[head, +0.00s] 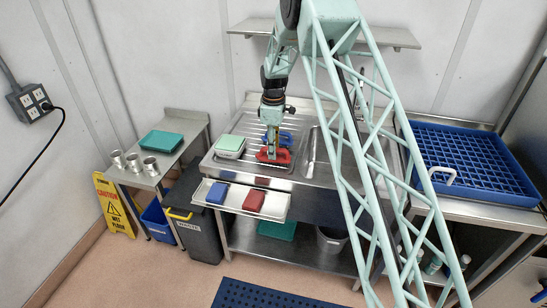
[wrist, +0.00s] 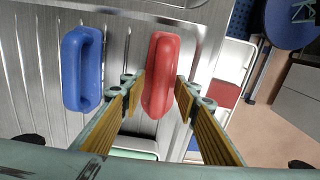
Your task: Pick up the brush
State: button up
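A red brush-like block with a raised handle (wrist: 160,75) lies on the steel drainboard; it also shows in the head view (head: 273,157). A blue one of the same shape (wrist: 83,70) lies beside it, and in the head view it is just behind (head: 285,136). Bristles are hidden from above. My gripper (wrist: 161,78) points down over the red one, with a yellow-padded finger on each side of it. The fingers look open, with little or no gap to its sides; contact is not clear. The red one appears at the same level as the blue one.
A white-and-green box (head: 230,146) stands left of my gripper. A steel tray (head: 276,211) with blue and red blocks sits in front. The sink (head: 318,152) is to the right, and a blue rack (head: 478,165) farther right. A shelf (head: 330,32) hangs behind.

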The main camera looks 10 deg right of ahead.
jog(key=shift+c, duration=0.2)
dwell(0.4)
jog(key=c, duration=0.9)
jog(key=shift+r, duration=1.6)
jog(key=shift+s+d+r, duration=0.1)
jog(key=shift+s+r, duration=0.05)
jog(key=s+d, duration=0.4)
jog(key=s, duration=0.3)
jog(key=s+d+r+b, duration=0.1)
jog(key=s+d, duration=0.2)
jog(key=s, duration=0.3)
jog(key=shift+s+d+r, duration=0.2)
jog(key=shift+s+d, duration=0.15)
jog(key=shift+o, duration=0.5)
